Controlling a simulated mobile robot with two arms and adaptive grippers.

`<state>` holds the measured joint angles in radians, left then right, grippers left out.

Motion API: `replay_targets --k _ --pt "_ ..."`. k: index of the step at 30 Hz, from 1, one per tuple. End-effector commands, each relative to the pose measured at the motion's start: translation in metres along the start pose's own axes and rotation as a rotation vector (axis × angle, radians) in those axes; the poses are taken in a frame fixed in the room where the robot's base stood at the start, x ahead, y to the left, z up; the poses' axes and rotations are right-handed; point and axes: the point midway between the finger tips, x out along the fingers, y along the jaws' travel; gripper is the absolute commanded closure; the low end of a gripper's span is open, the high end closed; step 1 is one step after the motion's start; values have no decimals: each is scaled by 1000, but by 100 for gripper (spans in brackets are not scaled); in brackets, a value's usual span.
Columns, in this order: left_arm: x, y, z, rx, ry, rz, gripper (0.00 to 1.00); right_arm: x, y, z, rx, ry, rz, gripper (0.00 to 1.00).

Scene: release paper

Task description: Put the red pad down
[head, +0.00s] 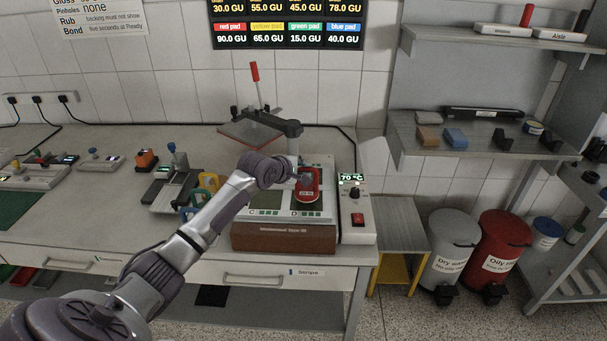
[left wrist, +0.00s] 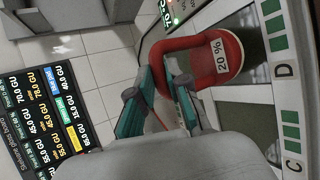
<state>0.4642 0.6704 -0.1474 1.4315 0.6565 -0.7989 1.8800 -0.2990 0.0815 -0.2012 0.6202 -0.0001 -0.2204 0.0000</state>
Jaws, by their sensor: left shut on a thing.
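The pad is at the bay marked D of a brown-fronted bench device (head: 284,238). I cannot tell whether the pad touches the surface below it. My right gripper is not in view.
A control box (head: 357,219) reading 70 °C stands just right of the device. A low stand (head: 400,225) and two bins are at the right.

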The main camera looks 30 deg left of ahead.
Motion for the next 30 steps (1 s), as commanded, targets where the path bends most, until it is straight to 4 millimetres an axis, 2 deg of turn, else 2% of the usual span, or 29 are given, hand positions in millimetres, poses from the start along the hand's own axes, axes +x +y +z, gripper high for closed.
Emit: replay_targets --k 6,17,18,22,30 --pt "9 -13 -4 -1 -1 8 100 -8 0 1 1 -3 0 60" --pt "11 -16 -4 -1 -3 9 100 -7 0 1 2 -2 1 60" --pt "12 -20 -5 -1 0 0 79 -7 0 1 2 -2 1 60" --pt "12 -20 -5 -1 0 0 58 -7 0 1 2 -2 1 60" --pt "12 -20 -5 -1 0 0 58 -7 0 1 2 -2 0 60"
